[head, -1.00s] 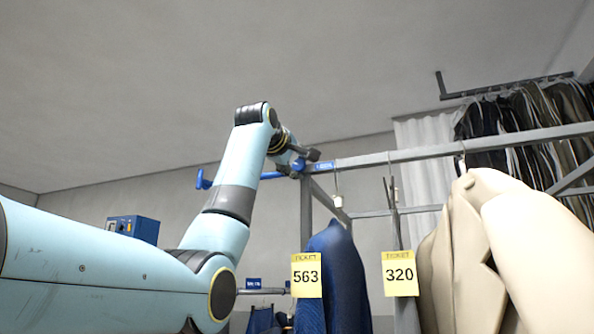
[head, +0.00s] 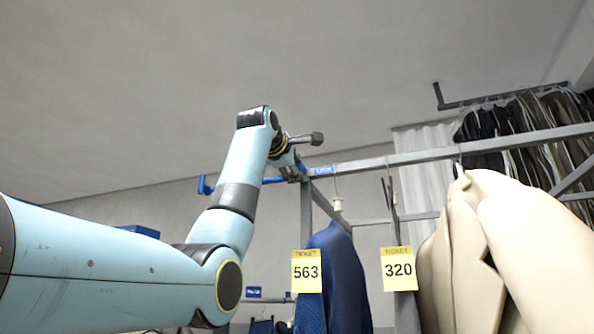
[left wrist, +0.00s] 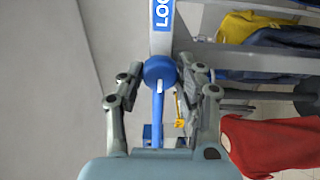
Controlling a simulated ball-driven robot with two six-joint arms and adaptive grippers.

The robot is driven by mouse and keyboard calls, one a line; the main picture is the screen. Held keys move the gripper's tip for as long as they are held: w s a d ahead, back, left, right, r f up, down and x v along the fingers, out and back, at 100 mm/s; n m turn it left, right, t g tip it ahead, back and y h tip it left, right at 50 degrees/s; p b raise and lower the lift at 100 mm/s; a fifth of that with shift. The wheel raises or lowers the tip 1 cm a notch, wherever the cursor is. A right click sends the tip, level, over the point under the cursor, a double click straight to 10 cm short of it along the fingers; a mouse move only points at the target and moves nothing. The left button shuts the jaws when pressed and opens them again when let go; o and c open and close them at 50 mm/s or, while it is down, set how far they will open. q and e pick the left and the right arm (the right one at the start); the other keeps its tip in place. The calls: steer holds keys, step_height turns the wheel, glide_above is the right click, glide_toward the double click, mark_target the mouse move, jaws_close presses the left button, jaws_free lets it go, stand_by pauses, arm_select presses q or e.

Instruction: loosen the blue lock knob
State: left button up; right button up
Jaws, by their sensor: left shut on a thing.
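In the left wrist view the blue lock knob (left wrist: 159,69) is round, with a white mark, and sits at the end of a grey rail. A blue bar (left wrist: 158,108) runs from it toward my palm. My left gripper (left wrist: 161,70) has one finger on each side of the knob and is shut on it. In the head view the gripper (head: 293,168) is at the rail's left end; the knob is mostly hidden there. A blue lever (head: 205,186) sticks out left behind my arm. My right gripper is not in view.
A blue label (head: 320,171) is on the grey rail (head: 430,153). Below hang a blue garment (head: 343,275) with ticket 563 (head: 307,271), ticket 320 (head: 399,269), and a beige coat (head: 500,240). Dark clothes hang at the back right.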

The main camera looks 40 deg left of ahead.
arm_select(q)
steer(key=shift+f, duration=0.1)
steer(key=o, duration=1.1)
steer(key=shift+a, duration=0.1)
steer(key=v, duration=1.2)
